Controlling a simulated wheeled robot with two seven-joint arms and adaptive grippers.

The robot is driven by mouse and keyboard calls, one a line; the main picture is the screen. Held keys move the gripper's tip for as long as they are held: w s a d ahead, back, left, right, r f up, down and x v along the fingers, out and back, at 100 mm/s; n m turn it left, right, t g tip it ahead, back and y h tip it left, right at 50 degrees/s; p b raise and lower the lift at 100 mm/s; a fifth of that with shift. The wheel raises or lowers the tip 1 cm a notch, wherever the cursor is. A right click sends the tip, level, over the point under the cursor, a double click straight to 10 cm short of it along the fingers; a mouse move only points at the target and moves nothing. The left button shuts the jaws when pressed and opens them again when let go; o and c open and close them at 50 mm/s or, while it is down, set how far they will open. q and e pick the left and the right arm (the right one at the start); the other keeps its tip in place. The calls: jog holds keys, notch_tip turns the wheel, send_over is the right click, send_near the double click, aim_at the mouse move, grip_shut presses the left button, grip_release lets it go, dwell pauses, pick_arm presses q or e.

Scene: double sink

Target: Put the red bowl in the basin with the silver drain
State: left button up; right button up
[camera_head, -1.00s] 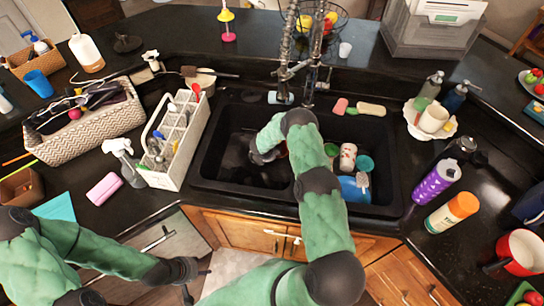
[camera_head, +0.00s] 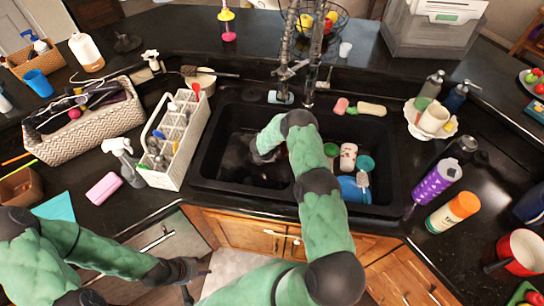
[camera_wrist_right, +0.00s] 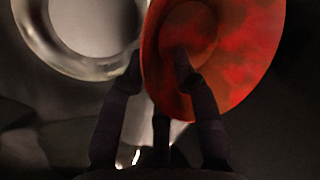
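The red bowl (camera_wrist_right: 225,50) shows large in the right wrist view, tilted, with its inside facing the camera. The silver drain (camera_wrist_right: 95,25) is a bright ring just left of it there. My right gripper (camera_wrist_right: 157,72) has its fingers apart, with the bowl's near rim between them; one fingertip overlaps the bowl's inside and a gap shows beside the other. In the head view my right gripper (camera_head: 262,155) is down in the left basin (camera_head: 225,150), and the bowl is mostly hidden. My left gripper (camera_head: 198,282) is open and empty in front of the counter.
The right basin holds a cup (camera_head: 348,157) and a blue item (camera_head: 352,190). A white caddy (camera_head: 175,145) stands left of the sink. The faucet (camera_head: 285,70) rises behind it.

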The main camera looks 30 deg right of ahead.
jog(key=shift+r, duration=0.55)
jog(key=p+v, duration=0.1)
jog(key=v, duration=1)
jog(key=shift+a, duration=0.15)
jog(key=shift+s+r+p, duration=0.1)
jog(key=shift+r+p, duration=0.05)
jog(key=shift+p, duration=0.15)
